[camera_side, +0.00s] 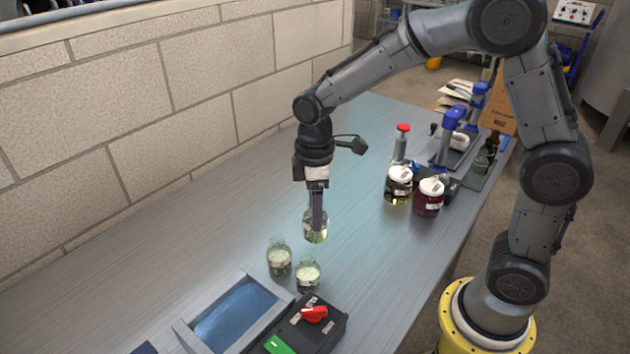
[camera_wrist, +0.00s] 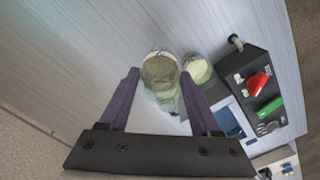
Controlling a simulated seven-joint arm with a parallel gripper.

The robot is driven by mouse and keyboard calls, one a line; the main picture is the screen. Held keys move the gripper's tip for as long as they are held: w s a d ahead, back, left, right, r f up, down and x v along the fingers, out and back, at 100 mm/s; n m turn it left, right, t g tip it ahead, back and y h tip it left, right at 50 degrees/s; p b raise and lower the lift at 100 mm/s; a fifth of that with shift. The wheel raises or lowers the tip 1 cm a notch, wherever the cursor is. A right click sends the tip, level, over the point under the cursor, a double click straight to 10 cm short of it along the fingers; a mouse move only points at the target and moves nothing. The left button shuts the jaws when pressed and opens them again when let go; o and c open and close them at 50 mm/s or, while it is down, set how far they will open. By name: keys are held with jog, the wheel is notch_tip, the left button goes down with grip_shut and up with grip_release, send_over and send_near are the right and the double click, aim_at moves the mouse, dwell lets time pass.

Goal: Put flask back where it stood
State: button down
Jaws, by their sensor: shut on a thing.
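My gripper (camera_side: 318,226) points straight down and is shut on a clear glass flask (camera_side: 308,232) with pale green contents. The flask is upright in the side view; I cannot tell whether its base touches the table. In the wrist view the flask (camera_wrist: 160,78) sits between the two fingers of my gripper (camera_wrist: 159,74). Two similar flasks with pale contents stand nearer the camera in the side view, a left one (camera_side: 279,261) and a right one (camera_side: 308,277). The wrist view shows one of these (camera_wrist: 199,69) beside the held flask; the other seems hidden.
Two white-lidded jars, dark (camera_side: 398,188) and red (camera_side: 430,200), stand right. A brick wall (camera_side: 200,90) borders the table. The table's left is clear.

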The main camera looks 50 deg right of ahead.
aim_at(315, 234)
jog(key=shift+f, duration=2.9)
jog(key=shift+f, duration=0.7)
grip_release()
dwell(0.4)
jog(key=shift+r, duration=3)
jog(key=shift+d, duration=0.1)
